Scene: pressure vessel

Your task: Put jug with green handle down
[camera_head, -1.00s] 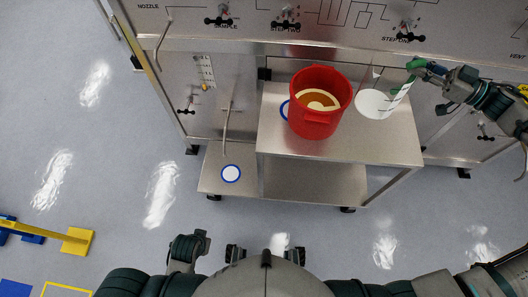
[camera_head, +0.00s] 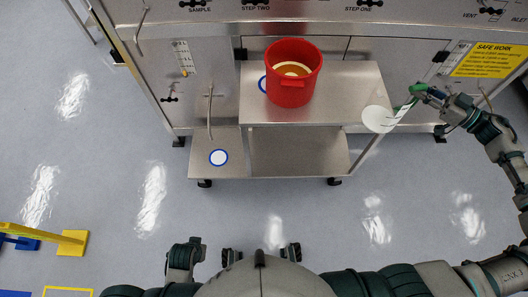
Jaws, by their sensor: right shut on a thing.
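The white jug (camera_head: 376,120) with the green handle (camera_head: 417,89) is tilted at the front right corner of the metal cart (camera_head: 345,90). It overlaps that corner in the picture. I cannot tell whether it touches the cart or hangs clear of it. My right gripper (camera_head: 423,91) reaches in from the right and is shut on the green handle. The gripper partly hides the handle.
A red bucket (camera_head: 292,90) with yellowish contents stands on the cart top. A blue-rimmed white disc (camera_head: 219,158) lies on the lower shelf at left. The vessel panel with valves (camera_head: 363,3) stands behind. A yellow barrier (camera_head: 70,242) is at lower left. The front floor is clear.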

